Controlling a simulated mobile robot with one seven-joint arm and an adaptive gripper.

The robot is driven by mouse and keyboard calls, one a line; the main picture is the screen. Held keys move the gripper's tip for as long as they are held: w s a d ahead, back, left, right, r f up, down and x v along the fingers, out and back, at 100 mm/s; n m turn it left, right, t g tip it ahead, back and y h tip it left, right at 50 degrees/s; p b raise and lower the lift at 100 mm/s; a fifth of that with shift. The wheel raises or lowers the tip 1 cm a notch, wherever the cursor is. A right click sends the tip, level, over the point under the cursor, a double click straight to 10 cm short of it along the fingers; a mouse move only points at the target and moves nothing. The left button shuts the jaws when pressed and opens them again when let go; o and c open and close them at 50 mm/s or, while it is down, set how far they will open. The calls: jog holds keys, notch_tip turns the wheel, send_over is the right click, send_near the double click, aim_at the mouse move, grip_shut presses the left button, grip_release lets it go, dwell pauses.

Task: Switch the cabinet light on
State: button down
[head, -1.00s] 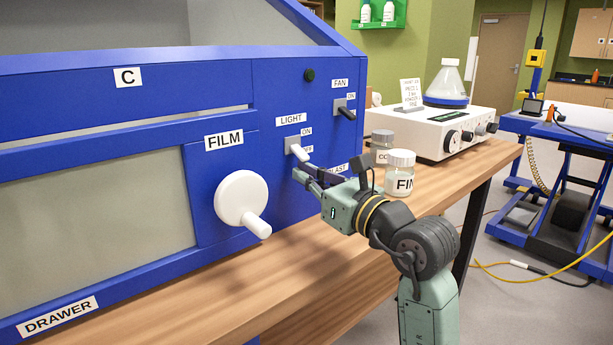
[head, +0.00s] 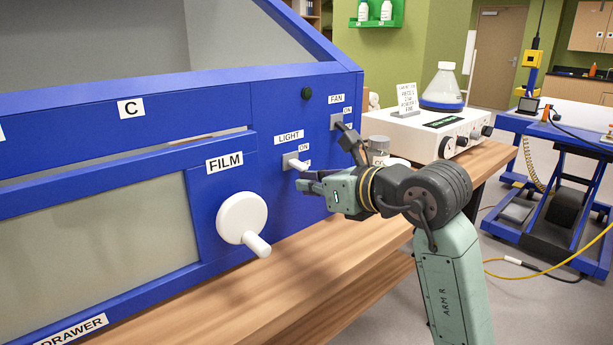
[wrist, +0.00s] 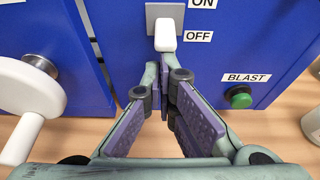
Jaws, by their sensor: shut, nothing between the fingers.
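The light switch has a white lever (head: 299,164) on a grey plate (head: 289,160), on the blue cabinet front under the LIGHT label (head: 290,137). In the wrist view the lever (wrist: 165,36) sticks out toward me, beside the OFF label (wrist: 198,36) and below the ON label (wrist: 203,3). My gripper (head: 303,182) is shut and empty, with its fingertips just below the lever. The fingertips (wrist: 164,72) show under the lever tip in the wrist view too; I cannot tell whether they touch it.
A green BLAST button (wrist: 239,97) sits at lower right in the wrist view. A white FILM knob (head: 241,217) juts out at left. Jars (head: 379,146) stand on the wooden bench (head: 300,262).

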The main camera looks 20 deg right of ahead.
aim_at(304, 170)
jog(key=g, duration=0.1)
jog(key=r+g+h+p, duration=0.1)
jog(key=shift+s+d+r+g, duration=0.1)
jog(key=shift+s+r+g, duration=0.1)
jog(key=shift+g, duration=0.1)
jog(key=shift+r, duration=0.1)
jog(key=shift+r+p, duration=0.35)
jog(key=shift+r, duration=0.4)
jog(key=shift+r, duration=0.15)
